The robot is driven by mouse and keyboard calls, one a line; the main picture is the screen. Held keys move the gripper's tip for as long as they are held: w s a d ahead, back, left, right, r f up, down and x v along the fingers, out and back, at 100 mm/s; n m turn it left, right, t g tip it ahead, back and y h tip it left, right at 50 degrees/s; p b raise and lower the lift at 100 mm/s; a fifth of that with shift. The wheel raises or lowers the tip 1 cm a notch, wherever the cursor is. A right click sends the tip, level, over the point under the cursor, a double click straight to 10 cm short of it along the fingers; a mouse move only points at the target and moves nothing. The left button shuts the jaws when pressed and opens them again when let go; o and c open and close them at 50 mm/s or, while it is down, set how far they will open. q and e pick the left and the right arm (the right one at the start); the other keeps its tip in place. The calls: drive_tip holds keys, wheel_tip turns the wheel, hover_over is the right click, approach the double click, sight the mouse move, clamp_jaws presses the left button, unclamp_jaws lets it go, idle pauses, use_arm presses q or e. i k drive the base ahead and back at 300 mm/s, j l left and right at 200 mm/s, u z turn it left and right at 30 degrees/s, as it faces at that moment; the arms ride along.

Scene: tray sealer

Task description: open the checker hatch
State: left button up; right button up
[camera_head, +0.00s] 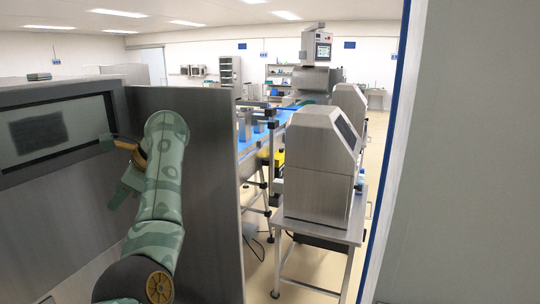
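A large steel machine (60,215) stands close in front of me at the left. Its upper front has a dark-framed window (88,122) with a dark rectangle showing behind the pane. I take this framed window to be the checker hatch; it looks closed. My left gripper (112,140) is at the right edge of the window frame, with my green patterned arm reaching up to it. The fingers are small and partly hidden, so I cannot tell whether they touch the frame or are open or shut. My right gripper is not in view.
A flat steel panel (205,190) stands just right of my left arm. Beyond it are a blue conveyor (256,138) and a steel cabinet on a stand (318,170). A grey wall or panel (470,150) with a blue edge fills the right side. Some floor (312,268) shows between.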

sight(12, 179)
drive_tip(key=k+l, duration=0.7)
drive_tip(key=k, duration=0.2)
